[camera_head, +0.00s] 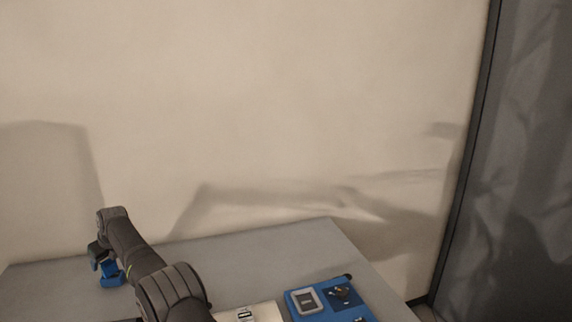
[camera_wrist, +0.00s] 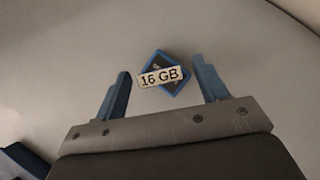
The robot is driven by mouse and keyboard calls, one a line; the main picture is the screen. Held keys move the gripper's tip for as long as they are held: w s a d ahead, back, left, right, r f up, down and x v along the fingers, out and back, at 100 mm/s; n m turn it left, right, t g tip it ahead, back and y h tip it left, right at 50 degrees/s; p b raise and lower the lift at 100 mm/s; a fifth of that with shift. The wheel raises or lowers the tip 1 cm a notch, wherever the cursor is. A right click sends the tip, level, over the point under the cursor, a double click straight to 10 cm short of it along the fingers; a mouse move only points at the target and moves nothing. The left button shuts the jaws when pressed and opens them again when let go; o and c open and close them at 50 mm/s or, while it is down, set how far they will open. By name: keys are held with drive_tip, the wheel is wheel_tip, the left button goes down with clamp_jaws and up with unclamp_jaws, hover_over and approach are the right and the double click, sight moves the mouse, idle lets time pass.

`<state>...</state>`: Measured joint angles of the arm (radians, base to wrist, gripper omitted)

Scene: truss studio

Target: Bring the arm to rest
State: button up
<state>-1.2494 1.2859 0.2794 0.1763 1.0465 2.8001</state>
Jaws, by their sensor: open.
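My arm reaches over the grey table (camera_head: 262,250) toward its left side in the head view. My gripper (camera_head: 110,274) is at the far end of the arm there, partly hidden by it. In the wrist view my gripper (camera_wrist: 161,66) is open, its two blue fingers spread apart. A small dark square piece with blue edges (camera_wrist: 181,88) and a pale label reading "16 GB" (camera_wrist: 158,78) lie in the gap between the fingers as seen from above. Both fingers look clear of them. I cannot tell the height of the fingertips over the surface.
A blue tray (camera_head: 317,316) at the table's front right holds a grey device (camera_head: 307,301) and a dark part (camera_head: 343,295). A pale board (camera_head: 268,312) is left of it. A blue-edged object (camera_wrist: 22,160) shows at the wrist view's lower left. The table's back middle is clear.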

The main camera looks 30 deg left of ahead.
drive_tip(key=shift+x, duration=0.85)
drive_tip(key=r, duration=0.4)
drive_tip(key=shift+w+d+r, duration=0.3)
drive_tip(key=shift+r, duration=0.05)
drive_tip(key=w+d+r, duration=0.6)
drive_tip(key=w+d, duration=0.1)
drive_tip(key=d, duration=0.1)
drive_tip(key=w+d+f+n+g, duration=0.2)
drive_tip(key=w+d+f+n, duration=0.1)
drive_tip(key=w+d+n, duration=0.3)
drive_tip(key=shift+w+d+n, duration=0.4)
drive_tip(key=shift+w+d, duration=0.85)
drive_tip(key=shift+w, duration=0.1)
